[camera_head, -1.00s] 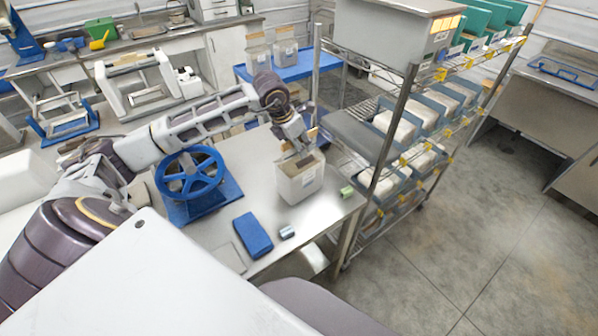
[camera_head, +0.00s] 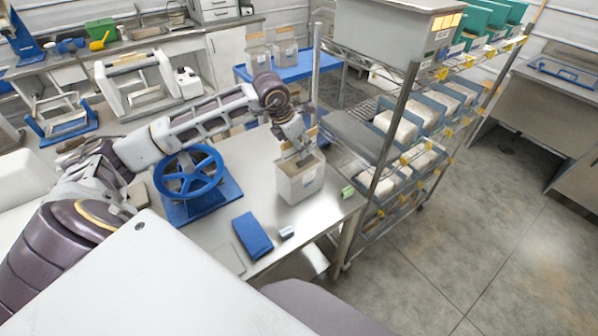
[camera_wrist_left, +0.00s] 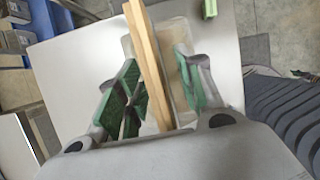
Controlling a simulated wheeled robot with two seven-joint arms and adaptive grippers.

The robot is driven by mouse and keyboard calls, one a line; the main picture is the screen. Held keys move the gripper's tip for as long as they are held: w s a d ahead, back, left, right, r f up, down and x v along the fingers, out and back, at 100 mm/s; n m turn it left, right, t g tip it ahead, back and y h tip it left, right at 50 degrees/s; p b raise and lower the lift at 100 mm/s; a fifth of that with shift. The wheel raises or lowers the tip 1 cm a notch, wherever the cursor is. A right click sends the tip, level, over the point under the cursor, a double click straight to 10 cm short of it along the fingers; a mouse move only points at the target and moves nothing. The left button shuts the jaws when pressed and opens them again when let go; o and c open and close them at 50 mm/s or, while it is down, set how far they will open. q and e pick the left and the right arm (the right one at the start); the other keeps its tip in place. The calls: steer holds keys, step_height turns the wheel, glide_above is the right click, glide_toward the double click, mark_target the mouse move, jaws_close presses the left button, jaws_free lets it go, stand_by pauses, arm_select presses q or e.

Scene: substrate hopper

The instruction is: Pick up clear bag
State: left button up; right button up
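The clear bag (camera_head: 299,184) stands upright on the steel table, a boxy translucent bag with a small label and a tan strip along its top. My left gripper (camera_head: 304,158) reaches down to its top from the upper left. In the left wrist view the gripper's green-padded fingers (camera_wrist_left: 160,88) are spread apart, one on each side of the tan strip (camera_wrist_left: 146,50). The translucent bag wall (camera_wrist_left: 178,45) shows beside the strip. The fingers do not look closed on it, and the bag still rests on the table. My right gripper is not in view.
A blue handwheel (camera_head: 190,173) stands left of the bag on the steel table (camera_head: 262,190). A blue block (camera_head: 253,235), a small grey-blue piece (camera_head: 287,232) and a green piece (camera_head: 347,191) lie nearby. A wire shelf rack (camera_head: 388,150) stands close on the right.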

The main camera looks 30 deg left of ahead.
arm_select(q)
steer(key=shift+c, duration=0.3)
jaws_close()
steer(key=shift+r, duration=0.15)
stand_by(0.4)
steer(key=shift+p, duration=0.3)
